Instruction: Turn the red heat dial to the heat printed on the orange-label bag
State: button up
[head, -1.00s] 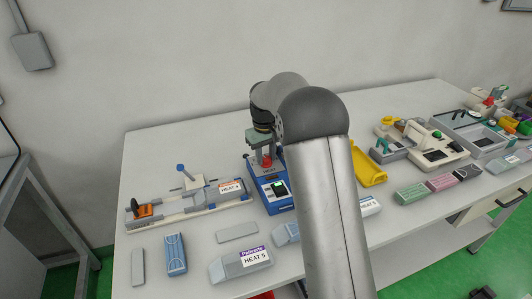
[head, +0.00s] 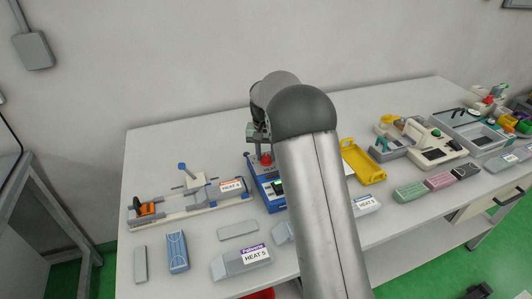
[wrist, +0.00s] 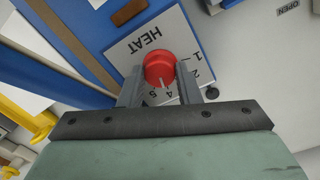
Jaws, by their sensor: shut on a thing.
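The red heat dial (wrist: 159,66) sits on a white plate marked HEAT in the wrist view. Its white pointer line points to the side of the 4 and 5; I cannot tell exactly which. The 1 and 2 also show; the 3 is not visible. My gripper (wrist: 160,82) is shut on the dial, one finger on each side. In the head view the dial (head: 266,160) is on the blue machine (head: 262,183), partly behind my arm. The orange-label bag (head: 207,194) lies on the long fixture at left; its label reads HEAT 4.
A purple-label bag (head: 229,267) marked HEAT 5 lies at the table's front. Another HEAT bag (head: 366,205) is right of my arm. A yellow tray (head: 372,174) and several pouches lie farther right. The table behind the blue machine is clear.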

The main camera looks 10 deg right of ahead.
aim_at(264, 157)
dwell(0.4)
jog(key=o, duration=1)
jog(key=shift+r, duration=0.1)
jog(key=r, duration=1.7)
jog(key=shift+w+a+r, duration=0.1)
jog(key=shift+a+r, duration=0.05)
jog(key=shift+a, duration=0.1)
jog(key=s+f+n, duration=0.1)
jog(key=s+f, duration=0.3)
jog(key=s, duration=0.9)
jog(key=s+f+n, duration=0.1)
jog(key=s+f, duration=0.3)
jog(key=s, duration=0.8)
jog(key=s+a+f+n, duration=0.1)
jog(key=s+f, duration=0.3)
jog(key=s, duration=0.9)
jog(key=shift+s+n+t+y, duration=0.3)
jog(key=shift+n, duration=0.3)
